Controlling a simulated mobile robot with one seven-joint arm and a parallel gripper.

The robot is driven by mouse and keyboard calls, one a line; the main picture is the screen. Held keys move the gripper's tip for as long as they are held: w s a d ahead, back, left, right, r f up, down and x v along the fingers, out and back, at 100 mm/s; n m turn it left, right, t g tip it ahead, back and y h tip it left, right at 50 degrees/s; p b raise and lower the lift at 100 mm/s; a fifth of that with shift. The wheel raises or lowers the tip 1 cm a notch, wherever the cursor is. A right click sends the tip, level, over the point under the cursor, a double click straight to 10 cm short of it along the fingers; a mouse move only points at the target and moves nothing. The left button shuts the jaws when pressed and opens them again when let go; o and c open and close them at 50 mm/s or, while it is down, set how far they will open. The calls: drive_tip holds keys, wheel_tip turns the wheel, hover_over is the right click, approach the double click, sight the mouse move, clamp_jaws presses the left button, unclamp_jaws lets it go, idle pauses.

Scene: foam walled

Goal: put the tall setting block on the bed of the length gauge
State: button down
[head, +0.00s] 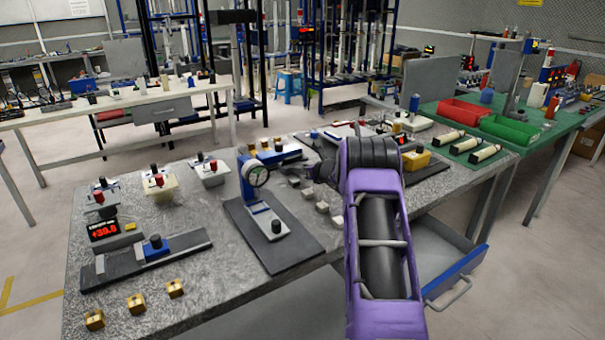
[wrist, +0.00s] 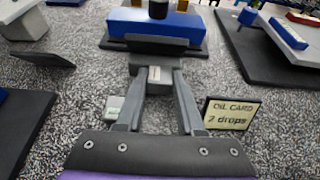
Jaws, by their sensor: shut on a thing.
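My gripper (wrist: 158,100) is shut on a small grey block with a pale label (wrist: 154,74), the setting block, held between its fingertips. In the head view, my gripper (head: 312,172) is at the back middle of the granite bench, largely hidden by my arm, and the block cannot be made out. Just beyond the held block in the wrist view is a blue body with a black knob (wrist: 157,24) on a dark base; the block appears apart from it. A long dark rail with a blue slide (head: 156,248) lies at the bench's left. Which fixture is the length gauge is unclear.
A dial gauge stand (head: 272,236) occupies the bench middle. Several pale blocks (head: 322,207) lie beside my arm. An oil card (wrist: 231,114) stands right of my fingers, and a small grey block (wrist: 114,106) lies left. Brass blocks (head: 136,304) sit at the front left.

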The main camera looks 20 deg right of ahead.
drive_tip(key=shift+f, duration=0.45)
drive_tip(key=shift+f, duration=0.1)
drive_tip(key=shift+f, duration=0.15)
drive_tip(key=c, duration=0.5)
unclamp_jaws()
